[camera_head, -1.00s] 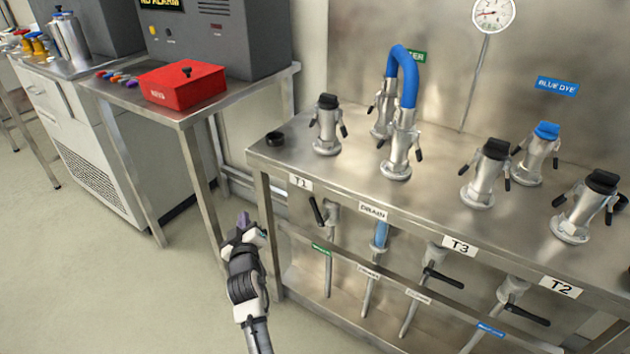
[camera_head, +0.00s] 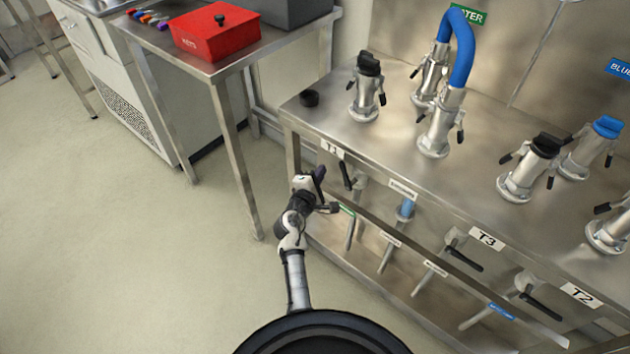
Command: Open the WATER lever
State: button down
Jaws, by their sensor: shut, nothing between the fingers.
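Under the T1 end of the steel bench, a pipe carries a small green label (camera_head: 347,210), too small to read, in the colour of the green sign ending in "TER" (camera_head: 468,14) on the back wall. The black lever handle (camera_head: 345,175) on this pipe points up and to the left, steeply. My gripper (camera_head: 319,176) is shut and empty, just left of this handle at about the same height in the picture. A gap shows between them, but I cannot tell their distance in depth.
Other black lever handles (camera_head: 463,259) (camera_head: 540,309) sit under T3 and T2. A bench rail (camera_head: 430,242) crosses in front of the pipes. A blue hose (camera_head: 462,45) joins two fittings on top. A side table with a red box (camera_head: 215,33) stands left. Floor in front is clear.

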jog(key=d+p, duration=0.1)
jog(key=d, duration=0.1)
jog(key=d+r+p, duration=0.1)
jog(key=d, duration=0.1)
jog(key=shift+w+r, duration=0.1)
jog(key=shift+w, duration=0.1)
dwell(0.3)
